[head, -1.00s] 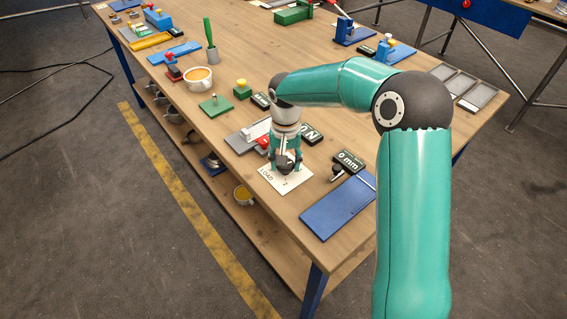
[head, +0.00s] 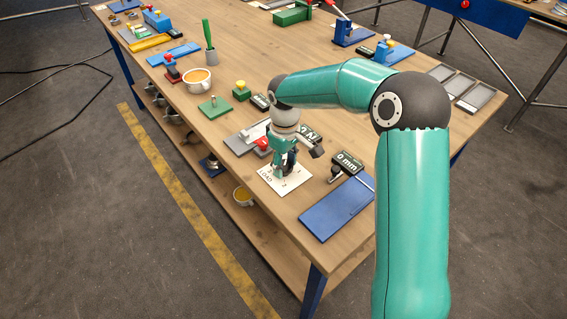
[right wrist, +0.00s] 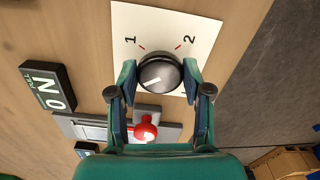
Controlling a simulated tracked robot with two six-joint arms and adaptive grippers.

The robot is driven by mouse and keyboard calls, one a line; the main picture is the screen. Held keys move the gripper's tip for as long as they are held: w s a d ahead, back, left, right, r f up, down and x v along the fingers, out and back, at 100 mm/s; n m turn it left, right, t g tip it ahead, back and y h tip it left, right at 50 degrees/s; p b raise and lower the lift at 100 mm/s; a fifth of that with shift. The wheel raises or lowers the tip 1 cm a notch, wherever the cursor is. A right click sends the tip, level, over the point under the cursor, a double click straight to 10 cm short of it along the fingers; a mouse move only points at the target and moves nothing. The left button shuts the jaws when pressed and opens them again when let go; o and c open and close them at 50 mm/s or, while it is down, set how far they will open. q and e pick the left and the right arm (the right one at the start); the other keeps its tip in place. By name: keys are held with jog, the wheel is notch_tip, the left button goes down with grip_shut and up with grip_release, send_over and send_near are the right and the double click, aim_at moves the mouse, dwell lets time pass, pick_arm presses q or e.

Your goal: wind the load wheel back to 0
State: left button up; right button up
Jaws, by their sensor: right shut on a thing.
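The load wheel (right wrist: 160,74) is a round dark knob with a silver face and a white pointer line. It stands on a white plate (right wrist: 202,27) with marks 1 and 2 in the right wrist view. The pointer line slants to the lower left in that view, away from both numbers. My right gripper (right wrist: 158,80) is shut on the wheel, one finger on each side. In the head view, the plate (head: 270,177) reads LOAD, and my right gripper (head: 283,168) comes down over the wheel and hides it. My left gripper is out of view.
A red-knobbed grey device (right wrist: 146,130) sits close to the gripper. A 0 mm display (head: 347,162) and a blue plate (head: 335,208) stand to the right. The table's front edge is near.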

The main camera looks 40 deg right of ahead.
aim_at(284, 165)
jog(key=n, duration=0.6)
jog(key=shift+w+r+n+p, duration=0.2)
jog(key=shift+w+n+p, duration=0.1)
jog(key=shift+p, duration=0.1)
dwell(0.3)
jog(key=o, duration=1.2)
jog(key=shift+s, duration=0.1)
jog(key=shift+c, duration=0.2)
jog(key=shift+f, duration=0.15)
jog(key=shift+s, duration=0.1)
notch_tip(284, 165, up, 12)
